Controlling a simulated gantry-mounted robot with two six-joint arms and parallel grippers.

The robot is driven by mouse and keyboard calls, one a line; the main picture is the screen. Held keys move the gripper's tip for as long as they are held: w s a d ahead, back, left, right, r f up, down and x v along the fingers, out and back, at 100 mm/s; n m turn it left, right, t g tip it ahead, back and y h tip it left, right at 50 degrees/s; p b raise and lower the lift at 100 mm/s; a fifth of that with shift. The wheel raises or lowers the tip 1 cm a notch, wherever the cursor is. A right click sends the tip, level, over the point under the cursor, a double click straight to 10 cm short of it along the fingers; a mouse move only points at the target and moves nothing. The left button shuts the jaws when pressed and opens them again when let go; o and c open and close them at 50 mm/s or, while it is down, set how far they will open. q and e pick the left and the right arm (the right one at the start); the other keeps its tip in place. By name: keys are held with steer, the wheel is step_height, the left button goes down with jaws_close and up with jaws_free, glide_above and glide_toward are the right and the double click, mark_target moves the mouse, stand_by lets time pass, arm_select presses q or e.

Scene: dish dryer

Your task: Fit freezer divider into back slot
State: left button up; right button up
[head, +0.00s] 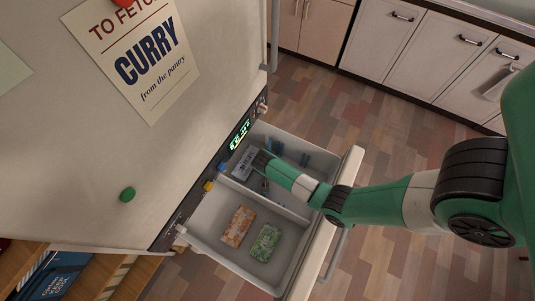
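The freezer drawer (222,256) is pulled out below the fridge front. A pale upright panel (287,213), which looks like the divider, runs across the drawer and splits it into two compartments. I cannot tell whether it sits in a slot. My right gripper (262,167) reaches down into the far compartment, close to a grey-white packet (243,163) with print on it. Its fingers are small and partly lost against the contents, so I cannot tell whether they are open, shut or touching anything. My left gripper is out of view.
An orange packet (237,226) and a green packet (265,242) lie in the near compartment. Small blue pieces (304,160) show at the drawer's far side. A lit control panel (240,134) runs along the fridge edge. Cabinets (440,55) stand beyond open floor.

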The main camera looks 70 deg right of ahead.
steer(key=shift+d+f, duration=0.15)
steer(key=shift+f, duration=0.3)
steer(key=shift+r, duration=0.1)
jaws_close()
stand_by(1.0)
